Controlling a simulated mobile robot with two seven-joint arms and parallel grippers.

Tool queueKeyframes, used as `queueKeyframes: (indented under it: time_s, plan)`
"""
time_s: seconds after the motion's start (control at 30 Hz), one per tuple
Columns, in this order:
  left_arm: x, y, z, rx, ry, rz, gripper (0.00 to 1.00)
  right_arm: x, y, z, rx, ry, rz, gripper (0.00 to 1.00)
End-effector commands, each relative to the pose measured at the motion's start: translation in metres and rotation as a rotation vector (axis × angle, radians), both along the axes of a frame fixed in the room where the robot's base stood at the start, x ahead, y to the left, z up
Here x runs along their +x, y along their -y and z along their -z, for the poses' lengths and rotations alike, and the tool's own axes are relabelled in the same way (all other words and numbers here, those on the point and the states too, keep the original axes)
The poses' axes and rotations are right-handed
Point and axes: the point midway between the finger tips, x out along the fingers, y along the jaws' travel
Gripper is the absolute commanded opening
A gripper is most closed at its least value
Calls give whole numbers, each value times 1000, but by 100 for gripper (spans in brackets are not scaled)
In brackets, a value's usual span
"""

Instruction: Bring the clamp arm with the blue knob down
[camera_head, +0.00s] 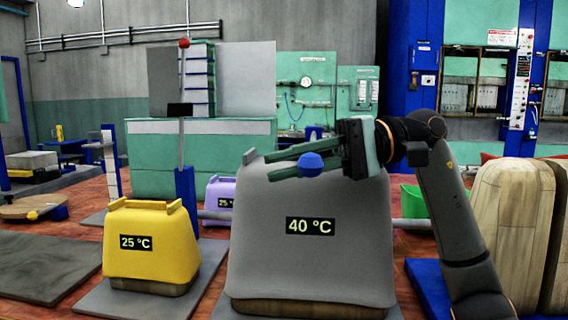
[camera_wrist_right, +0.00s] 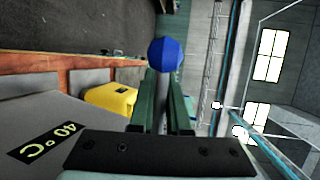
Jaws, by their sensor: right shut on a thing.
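The blue knob (camera_head: 309,165) shows in front of the fingers of my right gripper (camera_head: 268,165), above the large grey block marked 40 °C (camera_head: 310,260). In the right wrist view the blue knob (camera_wrist_right: 165,54) sits at the far end of the two green fingers (camera_wrist_right: 164,95). My left gripper is not in view.
Another clamp arm with a red knob (camera_head: 184,43) stands upright on a blue post (camera_head: 186,195). A yellow 25 °C block (camera_head: 150,265) and a purple block (camera_head: 222,190) stand left of the grey one. Wooden blocks (camera_head: 510,220) are at the right.

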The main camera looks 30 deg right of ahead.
Motion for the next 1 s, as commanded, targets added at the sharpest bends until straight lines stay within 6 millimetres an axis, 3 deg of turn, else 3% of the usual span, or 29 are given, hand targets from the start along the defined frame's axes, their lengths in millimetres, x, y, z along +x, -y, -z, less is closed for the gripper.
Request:
queueKeyframes:
  time_s: [0.37,0.4,0.63,1.0]
  plan:
    - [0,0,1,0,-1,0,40,1,-1,8,-22,-10,-3,0]
    - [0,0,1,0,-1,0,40,1,-1,9,-22,-10,-3,17]
    - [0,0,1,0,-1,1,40,1,-1,7,-17,-10,-2,43]
    - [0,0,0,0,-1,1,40,-1,6,3,-11,-7,0,45]
